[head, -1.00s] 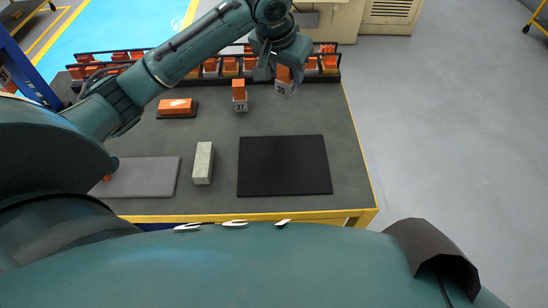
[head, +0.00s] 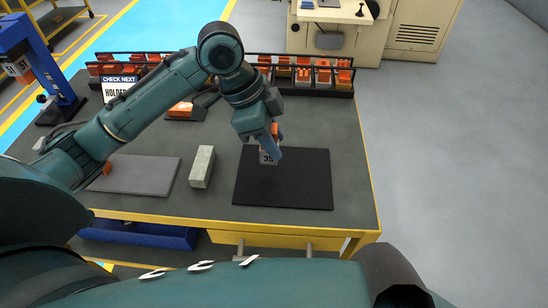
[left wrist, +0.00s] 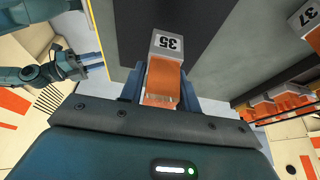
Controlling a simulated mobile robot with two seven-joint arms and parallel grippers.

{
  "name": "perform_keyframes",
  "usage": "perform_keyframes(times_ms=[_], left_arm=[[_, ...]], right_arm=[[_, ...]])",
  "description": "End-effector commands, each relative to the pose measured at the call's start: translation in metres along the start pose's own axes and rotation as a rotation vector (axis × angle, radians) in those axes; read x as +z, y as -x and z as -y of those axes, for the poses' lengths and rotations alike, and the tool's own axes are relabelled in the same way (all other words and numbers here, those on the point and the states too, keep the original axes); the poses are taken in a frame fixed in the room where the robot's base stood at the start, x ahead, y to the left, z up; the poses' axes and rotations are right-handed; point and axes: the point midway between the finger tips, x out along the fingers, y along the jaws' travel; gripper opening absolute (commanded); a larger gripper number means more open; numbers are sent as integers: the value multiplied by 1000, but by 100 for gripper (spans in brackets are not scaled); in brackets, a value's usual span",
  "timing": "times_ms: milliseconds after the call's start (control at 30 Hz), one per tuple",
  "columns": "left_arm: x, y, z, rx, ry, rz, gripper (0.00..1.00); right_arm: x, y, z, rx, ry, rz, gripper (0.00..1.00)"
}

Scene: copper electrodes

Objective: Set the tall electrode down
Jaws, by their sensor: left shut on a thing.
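My left gripper (head: 275,143) is shut on an orange copper electrode with a grey holder block marked 35 (head: 267,157). It holds this electrode upright over the upper part of the black mat (head: 285,190). I cannot tell whether its base touches the mat. In the left wrist view the electrode (left wrist: 165,75) sits between the fingers, with its number face showing and the mat (left wrist: 135,25) beyond it. An electrode marked 37 (left wrist: 304,18) stands off to the right there. A second teal arm's gripper (left wrist: 93,62) shows small at the left of that view, its opening unclear.
A pale block (head: 202,167) and a grey plate (head: 140,174) lie left of the mat. A dark rack (head: 345,88) of orange electrodes runs along the back. A sign (head: 118,88) and a blue stand (head: 40,65) are at the back left. The mat's front part is clear.

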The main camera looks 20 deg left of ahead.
Motion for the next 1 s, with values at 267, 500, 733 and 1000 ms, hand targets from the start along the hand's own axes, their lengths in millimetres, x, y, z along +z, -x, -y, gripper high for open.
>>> perform_keyframes(times_ms=[267, 500, 733, 1000], left_arm=[[9, -22, 0, -1, 3, -2, 0], [18, -43, 1, -4, 2, -2, 0], [18, -43, 1, -4, 3, -2, 0], [19, -46, 1, -3, 4, 0, 48]], right_arm=[[1, -2, -1, 6, -14, -4, 36], [1, -3, -3, 9, -20, -7, 36], [0, -2, -3, 9, -20, -8, 36], [0, -2, -2, 7, -18, -8, 36]])
